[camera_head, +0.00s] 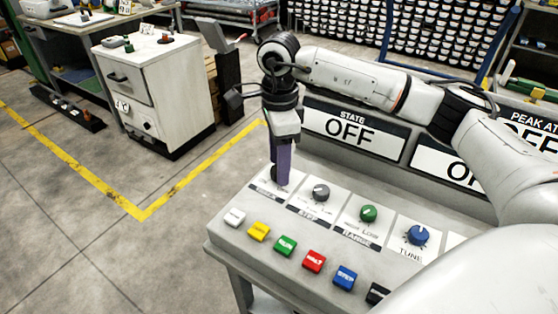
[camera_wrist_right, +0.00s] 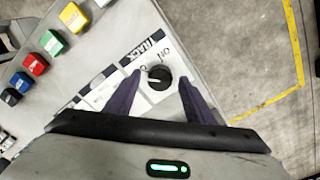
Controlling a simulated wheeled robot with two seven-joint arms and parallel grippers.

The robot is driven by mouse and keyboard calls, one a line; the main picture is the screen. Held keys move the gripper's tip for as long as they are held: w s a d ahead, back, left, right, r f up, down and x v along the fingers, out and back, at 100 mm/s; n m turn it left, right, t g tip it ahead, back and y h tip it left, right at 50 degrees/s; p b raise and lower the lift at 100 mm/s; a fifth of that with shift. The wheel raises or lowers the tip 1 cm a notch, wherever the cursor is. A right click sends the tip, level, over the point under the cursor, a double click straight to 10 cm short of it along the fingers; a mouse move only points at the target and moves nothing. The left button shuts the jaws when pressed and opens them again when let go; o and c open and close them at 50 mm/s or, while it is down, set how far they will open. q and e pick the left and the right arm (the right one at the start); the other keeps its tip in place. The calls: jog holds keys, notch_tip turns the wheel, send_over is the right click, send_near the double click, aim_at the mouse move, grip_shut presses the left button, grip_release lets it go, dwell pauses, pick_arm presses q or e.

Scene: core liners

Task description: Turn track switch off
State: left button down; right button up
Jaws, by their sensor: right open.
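The track switch is a round black knob (camera_wrist_right: 159,77) beside a "TRACK" label (camera_wrist_right: 143,44) in the right wrist view. A pale pointer mark on it points left in that view. "ON" is printed near the knob, and another mark to its left is partly hidden by a finger. My right gripper (camera_head: 282,180) points down over the left end of the console in the head view and hides most of this knob there. Its two dark purple fingers are open, one on each side of the knob. I cannot tell whether they touch it. My left gripper is not in view.
The console (camera_head: 225,232) has a grey knob (camera_head: 321,191), a green knob (camera_head: 368,213) and a blue knob (camera_head: 418,235) to the right. Several coloured buttons line the front, including yellow (camera_head: 259,231). Behind, a "STATE" display (camera_head: 350,128) reads OFF. A white cabinet (camera_head: 155,85) stands back left.

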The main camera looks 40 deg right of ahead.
notch_tip(320, 180, up, 10)
jog(key=shift+r, duration=0.15)
dwell(0.7)
